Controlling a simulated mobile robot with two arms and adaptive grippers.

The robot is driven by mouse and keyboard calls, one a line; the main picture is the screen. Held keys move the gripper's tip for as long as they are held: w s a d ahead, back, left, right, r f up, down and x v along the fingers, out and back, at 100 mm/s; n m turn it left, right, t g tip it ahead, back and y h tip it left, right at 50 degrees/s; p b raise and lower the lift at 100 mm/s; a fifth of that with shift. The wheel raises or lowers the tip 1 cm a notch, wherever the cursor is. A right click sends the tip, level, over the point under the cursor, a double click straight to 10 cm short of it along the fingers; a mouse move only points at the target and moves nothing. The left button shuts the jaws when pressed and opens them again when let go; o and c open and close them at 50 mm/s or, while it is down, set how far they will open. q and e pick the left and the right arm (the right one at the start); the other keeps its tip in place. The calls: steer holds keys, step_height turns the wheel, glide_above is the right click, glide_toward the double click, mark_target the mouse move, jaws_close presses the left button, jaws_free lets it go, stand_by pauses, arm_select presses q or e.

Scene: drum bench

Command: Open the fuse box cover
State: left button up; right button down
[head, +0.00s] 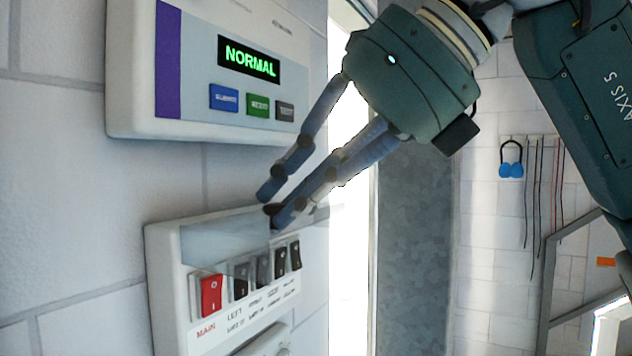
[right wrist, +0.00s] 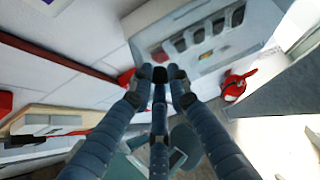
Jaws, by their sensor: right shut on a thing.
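The fuse box (head: 165,275) is a white wall box in the lower part of the head view, with a red main switch (head: 208,295) and a row of dark switches (head: 262,270). Its clear cover (head: 225,238) is a see-through panel over the upper part of the box, standing out from the face at an angle. My right gripper (head: 280,205) reaches down from the upper right, its fingers closed on the cover near its outer edge. In the right wrist view the fingertips (right wrist: 160,78) meet beside the box and its switches (right wrist: 195,38). My left gripper is not in view.
A white panel (head: 135,90) with a green NORMAL display (head: 249,60) and several buttons is on the wall just above, close to my fingers. A red object (right wrist: 235,86) shows in the wrist view.

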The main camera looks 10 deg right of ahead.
mark_target(265, 227)
steer(key=shift+w+a+g+h, duration=0.1)
steer(key=shift+a+g+h, duration=0.2)
steer(key=shift+a+h, duration=0.15)
steer(key=shift+w, duration=0.1)
steer(key=shift+a+r+h, duration=0.1)
steer(key=shift+h, duration=0.15)
steer(key=shift+w+a+r+g, duration=0.15)
steer(key=shift+w+g, duration=0.05)
steer(key=shift+g, duration=0.2)
steer(key=c, duration=1.9)
jaws_free()
steer(key=shift+c, duration=0.2)
steer(key=o, duration=0.4)
steer(key=shift+a, duration=0.15)
steer(key=shift+c, duration=0.2)
steer(key=shift+w+a+h, duration=0.3)
steer(key=shift+w+a, duration=0.15)
steer(key=shift+a, duration=0.3)
steer(key=shift+w+a, duration=0.25)
steer(key=shift+a, duration=0.05)
steer(key=shift+s+d+r, duration=0.2)
steer(key=shift+d+r, duration=0.1)
steer(key=shift+d, duration=0.15)
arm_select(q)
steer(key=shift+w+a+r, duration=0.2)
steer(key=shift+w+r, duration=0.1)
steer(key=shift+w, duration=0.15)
arm_select(e)
steer(key=v, duration=1.1)
steer(key=shift+a, duration=0.25)
